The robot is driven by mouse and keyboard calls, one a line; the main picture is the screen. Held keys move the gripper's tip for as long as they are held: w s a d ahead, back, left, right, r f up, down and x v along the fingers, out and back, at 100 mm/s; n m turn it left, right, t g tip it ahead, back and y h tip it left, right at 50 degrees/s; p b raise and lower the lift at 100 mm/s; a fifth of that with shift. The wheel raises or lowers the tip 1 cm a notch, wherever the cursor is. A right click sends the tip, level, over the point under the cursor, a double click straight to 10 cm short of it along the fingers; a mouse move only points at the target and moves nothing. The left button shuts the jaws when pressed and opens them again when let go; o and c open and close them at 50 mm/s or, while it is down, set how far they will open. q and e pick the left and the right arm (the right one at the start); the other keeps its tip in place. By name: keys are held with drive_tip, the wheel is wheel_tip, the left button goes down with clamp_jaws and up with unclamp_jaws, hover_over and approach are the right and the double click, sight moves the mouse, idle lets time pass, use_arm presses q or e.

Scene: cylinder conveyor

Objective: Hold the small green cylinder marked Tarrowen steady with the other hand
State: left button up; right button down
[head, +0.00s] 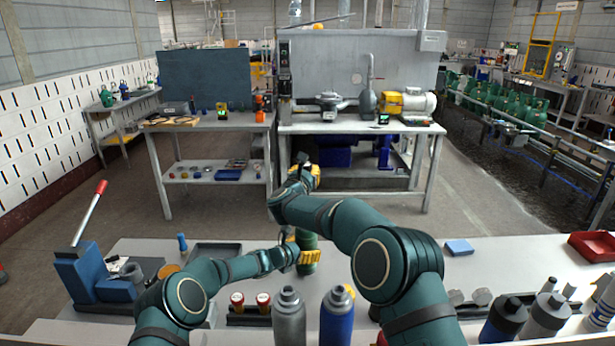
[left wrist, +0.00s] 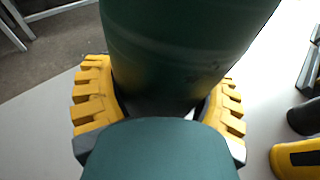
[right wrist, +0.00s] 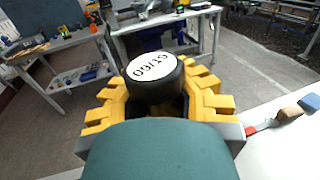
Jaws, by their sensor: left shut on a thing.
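The green cylinder (head: 307,241) stands upright near the far edge of the front bench in the head view. It fills the top of the left wrist view (left wrist: 185,50). No marking on it is readable. My left gripper (head: 309,258) is shut on it, with yellow fingers on both sides. My right gripper (head: 313,174) is higher up and farther out, above bench level. In the right wrist view, its fingers (right wrist: 158,103) close around a black round thing with a white, marked top (right wrist: 152,66). The lower part of that thing is hidden.
Bare bench lies right of the cylinder.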

use_arm(q)
drive_tip(key=o, duration=1.2)
drive_tip(key=shift+a, duration=0.1)
use_arm(e)
drive_tip(key=shift+r, duration=0.2)
use_arm(q)
drive_tip(key=shift+d+r+p+v, duration=0.1)
drive_tip(key=shift+r+p+v, duration=0.15)
drive_tip(key=shift+v, duration=1.8)
drive_tip(key=shift+d+r+p+v, duration=0.1)
drive_tip(key=shift+r+p+v, duration=0.15)
drive_tip(key=shift+v, duration=1.8)
drive_tip(key=shift+r+p+v, duration=0.2)
drive_tip(key=shift+r+v, duration=0.05)
drive_tip(key=shift+v, duration=1.8)
use_arm(e)
drive_tip(key=shift+r, duration=2.3)
use_arm(q)
drive_tip(key=shift+w, duration=0.15)
